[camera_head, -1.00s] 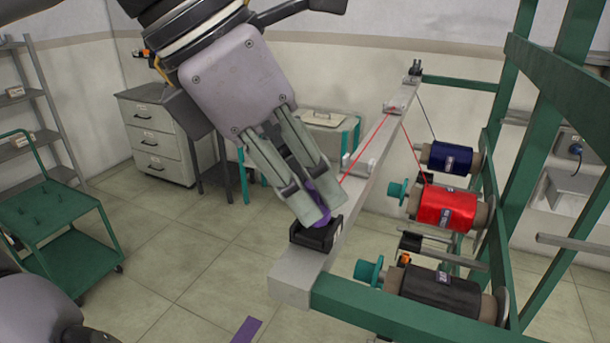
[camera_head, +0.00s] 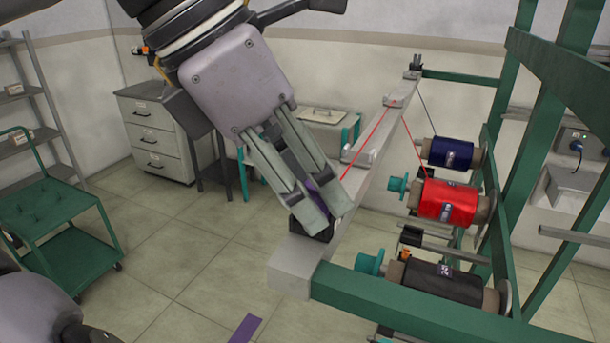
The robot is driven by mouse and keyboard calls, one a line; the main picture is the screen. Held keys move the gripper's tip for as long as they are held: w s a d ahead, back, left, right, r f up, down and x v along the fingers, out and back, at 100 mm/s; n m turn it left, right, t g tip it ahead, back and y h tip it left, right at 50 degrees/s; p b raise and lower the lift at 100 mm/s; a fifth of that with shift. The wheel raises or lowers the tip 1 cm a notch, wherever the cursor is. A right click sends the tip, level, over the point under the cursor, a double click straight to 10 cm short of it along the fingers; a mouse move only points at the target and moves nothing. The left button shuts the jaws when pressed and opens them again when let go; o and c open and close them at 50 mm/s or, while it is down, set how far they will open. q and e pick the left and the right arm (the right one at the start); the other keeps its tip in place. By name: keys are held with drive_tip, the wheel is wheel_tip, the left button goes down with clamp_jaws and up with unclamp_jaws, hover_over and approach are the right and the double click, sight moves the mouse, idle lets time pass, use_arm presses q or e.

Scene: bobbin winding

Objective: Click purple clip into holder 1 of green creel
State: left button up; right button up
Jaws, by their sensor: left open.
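My left gripper (camera_head: 322,214) reaches down from the top left to the near end of the creel's grey beam. Its fingers are open, one on each side of the purple clip (camera_head: 318,194). The clip shows only in part between them. A black holder (camera_head: 312,232) sits on the beam's near end right under the fingertips, largely covered by them. Whether the clip is fully seated in the holder is hidden. The green creel (camera_head: 400,312) carries the beam and stands to the right. My right gripper is not in view.
Blue (camera_head: 450,153), red (camera_head: 447,202) and black (camera_head: 440,283) bobbins sit on the creel at right, with threads running from the blue and red ones to the beam. Green uprights stand beyond them. A green cart (camera_head: 55,217) and a drawer cabinet (camera_head: 155,135) stand left.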

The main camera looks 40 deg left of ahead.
use_arm(q)
drive_tip(key=v, duration=1.2)
drive_tip(key=shift+w, duration=0.15)
